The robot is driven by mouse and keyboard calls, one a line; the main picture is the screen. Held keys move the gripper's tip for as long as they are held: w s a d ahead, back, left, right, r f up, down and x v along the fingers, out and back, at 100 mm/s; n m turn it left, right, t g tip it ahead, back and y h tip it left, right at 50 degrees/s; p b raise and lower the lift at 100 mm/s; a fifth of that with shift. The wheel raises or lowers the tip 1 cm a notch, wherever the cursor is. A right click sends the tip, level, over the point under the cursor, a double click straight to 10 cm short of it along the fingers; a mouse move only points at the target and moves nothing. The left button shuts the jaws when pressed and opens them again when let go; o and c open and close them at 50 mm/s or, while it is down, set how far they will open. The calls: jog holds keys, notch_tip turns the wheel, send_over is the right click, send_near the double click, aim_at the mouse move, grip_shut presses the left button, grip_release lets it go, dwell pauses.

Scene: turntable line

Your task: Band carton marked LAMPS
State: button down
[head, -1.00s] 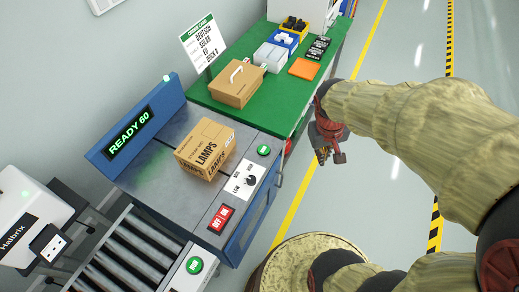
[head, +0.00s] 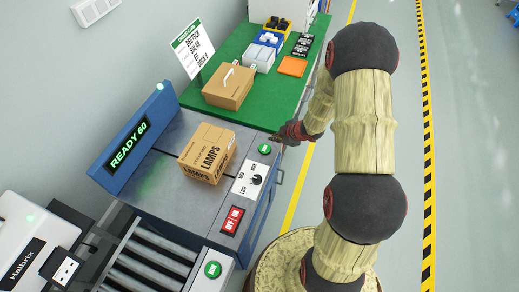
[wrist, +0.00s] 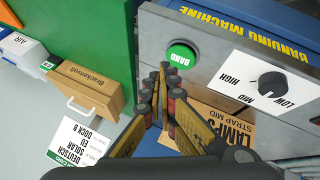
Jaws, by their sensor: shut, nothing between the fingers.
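The carton marked LAMPS (head: 208,153) sits upright on the banding machine's grey top (head: 165,185). In the wrist view its printing (wrist: 228,128) reads LAMPS and STRAP MID. The machine's blue display (head: 130,145) reads READY 60. The green BAND button (head: 265,149) is on the right edge panel, beside a black dial (head: 257,180) marked LOW, MID, HIGH; I cannot tell its exact setting. My gripper (head: 281,138) is shut and empty. In the wrist view its fingertips (wrist: 163,68) are close to the BAND button (wrist: 181,55); contact cannot be told.
A red OFF/ON switch (head: 232,220) and another green button (head: 212,269) lie nearer. A roller conveyor (head: 150,260) and a white Halbrix printer (head: 30,245) stand at lower left. The green bench (head: 205,97) behind holds a handled box (head: 229,88), bins and an order card (head: 193,48).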

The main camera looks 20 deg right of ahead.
jog(key=w+a+r+n+t+y, duration=0.1)
jog(key=w+a+r+n+y, duration=0.1)
jog(key=a+r, duration=0.1)
jog(key=shift+w+a+r, duration=0.2)
jog(key=shift+w+a, duration=0.1)
jog(key=shift+a, duration=0.35)
jog(key=b, duration=0.7)
send_over(264, 149)
notch_tip(264, 149, down, 8)
jog(key=shift+s+a+r, duration=0.1)
jog(key=shift+s+r, duration=0.05)
jog(key=shift+r, duration=0.05)
jog(key=shift+f+b, duration=0.45)
jog(key=shift+f, duration=0.15)
jog(key=shift+f, duration=0.1)
jog(key=shift+f, duration=0.3)
